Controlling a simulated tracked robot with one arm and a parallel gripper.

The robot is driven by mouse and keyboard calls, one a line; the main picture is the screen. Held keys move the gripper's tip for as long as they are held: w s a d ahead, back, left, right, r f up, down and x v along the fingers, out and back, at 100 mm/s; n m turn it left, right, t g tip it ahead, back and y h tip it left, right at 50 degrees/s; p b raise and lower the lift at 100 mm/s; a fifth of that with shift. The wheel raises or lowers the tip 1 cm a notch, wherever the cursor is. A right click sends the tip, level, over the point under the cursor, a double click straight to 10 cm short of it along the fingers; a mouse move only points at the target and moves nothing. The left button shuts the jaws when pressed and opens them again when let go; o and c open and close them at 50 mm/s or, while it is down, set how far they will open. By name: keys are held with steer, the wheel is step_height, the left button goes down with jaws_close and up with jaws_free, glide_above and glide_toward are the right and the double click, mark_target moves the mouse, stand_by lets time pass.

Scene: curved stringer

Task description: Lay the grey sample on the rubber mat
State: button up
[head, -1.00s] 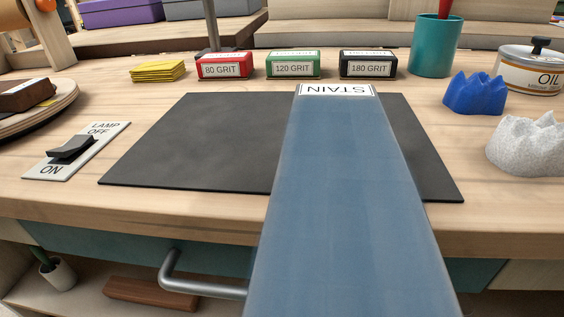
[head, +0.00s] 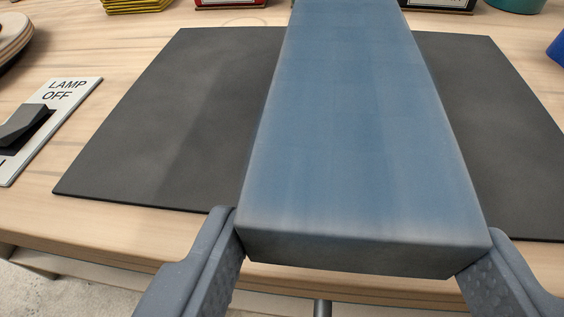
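The sample is a long, flat blue-grey board (head: 355,120) that runs from the bottom middle of the head view up past its top edge. Its near end face is toward me and its far end is out of view. My gripper (head: 362,235) has one finger against each side of the near end and holds the board. The black rubber mat (head: 140,125) lies flat on the bench under the board, which hides its middle. A darker band on the mat left of the board looks like its shadow, so the board appears to be above the mat.
A lamp switch plate (head: 70,95) is at the left. Yellow sheets (head: 135,5), a red box (head: 230,3) and a dark box (head: 440,4) line the back. A teal cup (head: 515,5) and a blue object (head: 557,50) are at the right. The bench's front edge is below the mat.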

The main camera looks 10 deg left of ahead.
mark_target(316, 265)
steer(key=shift+w+a+f, duration=0.1)
steer(key=shift+w+a, duration=0.15)
steer(key=shift+w, duration=0.4)
steer(key=shift+w+a+f, duration=0.1)
steer(key=shift+w+a, duration=0.15)
steer(key=shift+w, duration=0.35)
steer(key=shift+f+b, duration=0.9)
steer(key=shift+f, duration=0.8)
steer(key=o, duration=1.1)
steer(key=shift+o, duration=0.2)
steer(key=shift+s+r, duration=0.1)
steer(key=p+v, duration=0.2)
steer(key=v, duration=1)
